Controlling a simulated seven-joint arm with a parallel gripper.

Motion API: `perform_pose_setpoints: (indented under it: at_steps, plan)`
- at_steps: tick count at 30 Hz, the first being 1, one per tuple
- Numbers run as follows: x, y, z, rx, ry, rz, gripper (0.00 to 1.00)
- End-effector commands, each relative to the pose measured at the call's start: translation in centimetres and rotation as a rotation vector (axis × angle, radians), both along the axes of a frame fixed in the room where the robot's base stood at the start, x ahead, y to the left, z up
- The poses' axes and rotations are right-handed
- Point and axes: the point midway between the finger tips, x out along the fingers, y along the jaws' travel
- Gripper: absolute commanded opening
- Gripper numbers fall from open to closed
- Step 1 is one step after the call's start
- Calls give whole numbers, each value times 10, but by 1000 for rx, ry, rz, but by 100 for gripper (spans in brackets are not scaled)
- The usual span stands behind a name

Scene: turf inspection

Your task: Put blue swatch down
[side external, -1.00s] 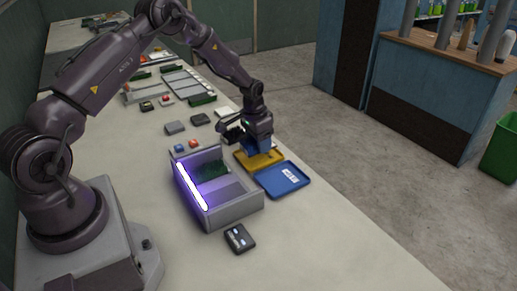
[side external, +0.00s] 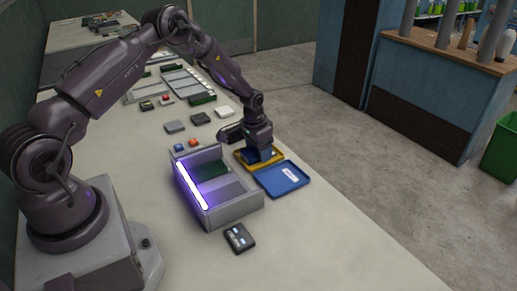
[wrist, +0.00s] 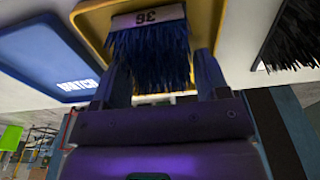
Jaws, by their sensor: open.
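The blue swatch (wrist: 150,55), a tuft of dark blue bristles with a white label marked 36, is in the yellow tray (wrist: 207,20) in the wrist view. My gripper (wrist: 158,72) is open, with one finger on each side of the swatch. In the side external view my gripper (side external: 260,152) is low over the yellow tray (side external: 277,160) and hides most of the swatch. Whether the fingers still touch the swatch is hard to tell.
A blue tray (side external: 283,180) with a white label lies beside the yellow one. A black bristled swatch (wrist: 293,38) lies at the right in the wrist view.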

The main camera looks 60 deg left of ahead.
Motion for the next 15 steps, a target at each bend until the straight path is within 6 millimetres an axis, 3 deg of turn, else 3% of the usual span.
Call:
perform_pose_setpoints:
  at_steps: [5, 15]
  plan:
    - [-2, 1, 26, 2, -3, 0, 68]
    - [-11, 0, 96, 2, -3, 1, 68]
